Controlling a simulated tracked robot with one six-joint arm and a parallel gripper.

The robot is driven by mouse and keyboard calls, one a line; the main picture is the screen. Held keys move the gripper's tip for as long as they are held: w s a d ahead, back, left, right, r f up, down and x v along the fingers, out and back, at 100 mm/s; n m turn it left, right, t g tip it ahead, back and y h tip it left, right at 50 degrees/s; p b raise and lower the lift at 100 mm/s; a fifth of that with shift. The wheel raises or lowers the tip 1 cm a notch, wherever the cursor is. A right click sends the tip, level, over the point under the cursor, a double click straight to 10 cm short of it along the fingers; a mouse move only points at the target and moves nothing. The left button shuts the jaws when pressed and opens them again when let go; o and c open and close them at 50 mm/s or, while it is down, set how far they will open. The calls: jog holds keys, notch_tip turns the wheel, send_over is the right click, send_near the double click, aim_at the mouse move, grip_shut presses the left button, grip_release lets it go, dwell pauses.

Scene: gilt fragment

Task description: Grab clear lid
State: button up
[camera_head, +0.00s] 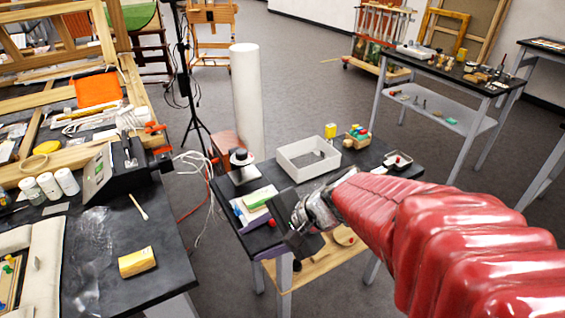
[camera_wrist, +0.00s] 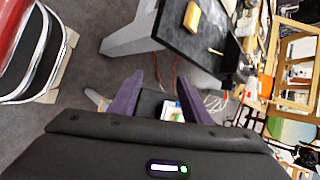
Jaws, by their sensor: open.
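I cannot make out a clear lid for certain. A transparent, glossy, crumpled-looking patch (camera_head: 93,236) lies on the black left table (camera_head: 165,225); I cannot tell whether it is the lid. My gripper (camera_wrist: 160,88) shows in the wrist view with its two purple fingers spread apart and nothing held between them. In the head view my gripper (camera_head: 290,220) hangs over the front left of the middle table (camera_head: 295,195), away from the left table. My red-sleeved arm hides part of the middle table.
The middle table holds a white open tray (camera_head: 308,158), a small box of coloured items (camera_head: 356,137) and a stack of books or pads (camera_head: 256,202). A yellow block (camera_head: 137,261) and white jars (camera_head: 50,186) are on the left table. A floor gap separates these tables.

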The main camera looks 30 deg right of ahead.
jog(key=w+d+f+m+t+h, duration=0.2)
jog(key=w+d+m+t, duration=0.15)
jog(key=d+m, duration=0.55)
jog(key=w+d+f+m+t+h, duration=0.1)
jog(key=w+d+f+m+t, duration=0.2)
jog(key=d+m, duration=0.55)
jog(key=d+f+m+h, duration=0.1)
jog(key=d+m+h, duration=0.1)
jog(key=d, duration=0.4)
jog(key=s+d+f+m+t+h, duration=0.1)
jog(key=d+m+h, duration=0.1)
jog(key=d, duration=0.4)
jog(key=shift+f+m+h, duration=0.3)
jog(key=shift+f+m, duration=0.1)
jog(key=shift+m, duration=0.45)
